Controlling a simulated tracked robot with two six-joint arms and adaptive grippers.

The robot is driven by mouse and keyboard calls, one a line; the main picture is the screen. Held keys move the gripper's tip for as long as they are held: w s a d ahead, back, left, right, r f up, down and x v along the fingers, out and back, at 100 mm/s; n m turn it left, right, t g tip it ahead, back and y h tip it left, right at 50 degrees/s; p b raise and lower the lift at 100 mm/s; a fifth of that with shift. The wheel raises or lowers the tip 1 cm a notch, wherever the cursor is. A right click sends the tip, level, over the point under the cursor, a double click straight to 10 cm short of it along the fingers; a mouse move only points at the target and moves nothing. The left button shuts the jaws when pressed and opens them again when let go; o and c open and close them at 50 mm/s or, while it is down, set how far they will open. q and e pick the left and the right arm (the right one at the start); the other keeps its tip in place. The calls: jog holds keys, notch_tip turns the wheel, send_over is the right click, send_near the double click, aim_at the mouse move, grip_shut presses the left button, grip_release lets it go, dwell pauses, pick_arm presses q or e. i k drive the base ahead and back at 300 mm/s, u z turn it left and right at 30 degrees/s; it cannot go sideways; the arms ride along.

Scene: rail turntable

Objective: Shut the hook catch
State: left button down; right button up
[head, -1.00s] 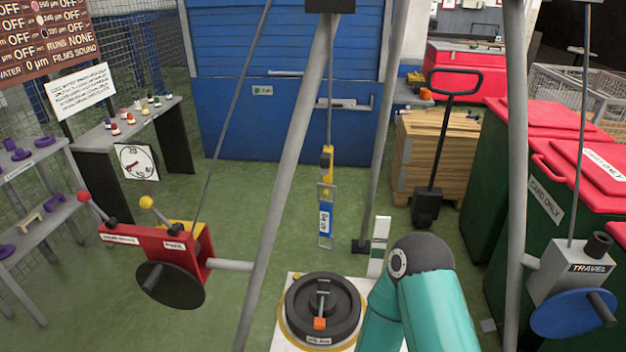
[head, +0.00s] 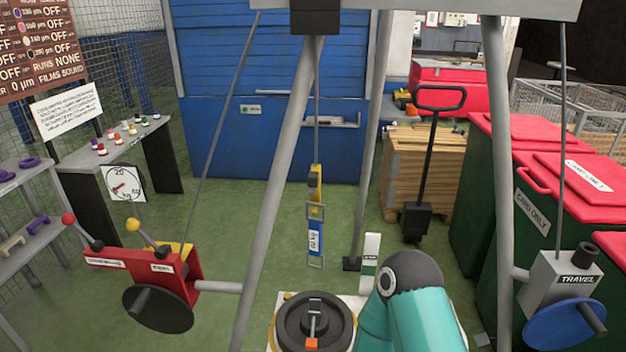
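A yellow and blue hanging block (head: 315,183) with a metal loop at its lower end hangs on a cable from the frame, in the middle of the head view. It is too small for me to tell whether its catch is open or shut. Below it is a dark round weight (head: 341,333) with a grey upright fitting (head: 315,308) and an orange tab (head: 311,343) on top. The hanging block and the weight appear apart. A teal arm of mine shows at the lower right of the weight; its gripper is out of view. The other gripper is not in view either.
Grey frame legs (head: 270,190) stand around the hanging block. A red winch (head: 150,270) with levers is at left, a grey winch box marked TRAVEL (head: 560,278) at right. A dial (head: 124,184) stands behind the red winch. Green bins (head: 535,190) line the right side.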

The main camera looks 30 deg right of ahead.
aim_at(313, 176)
jog(key=z, duration=2.9)
jog(key=i, duration=0.1)
jog(key=u, duration=4.05)
jog(key=k, duration=1.15)
jog(key=z, duration=1.15)
jog(key=i, duration=1)
jog(key=u, duration=0.05)
